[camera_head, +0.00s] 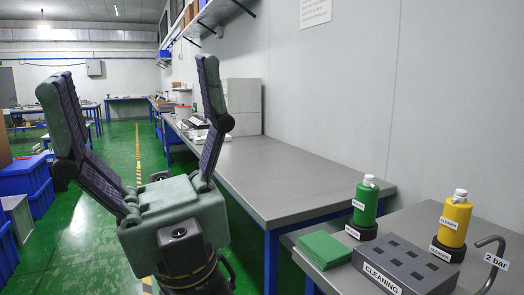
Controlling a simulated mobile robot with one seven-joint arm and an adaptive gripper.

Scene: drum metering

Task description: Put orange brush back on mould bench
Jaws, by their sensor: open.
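My gripper (134,78) is on the left side of the head view, raised above the floor with its two fingers spread wide apart and pointing up. It is open and nothing shows between the fingers. No orange brush can be seen in this view. A long grey-topped bench (285,178) with blue legs runs along the wall to the right of my gripper; whether it is the mould bench I cannot tell. My gripper is in front of its left edge.
A nearer table (408,217) at lower right holds a grey holed block (405,266) labelled CLEANING, a green cloth (324,249), green bottle (365,205), yellow bottle (454,222) and a hooked pipe (499,250) marked 2 bar. Blue crates (22,177) stand at left.

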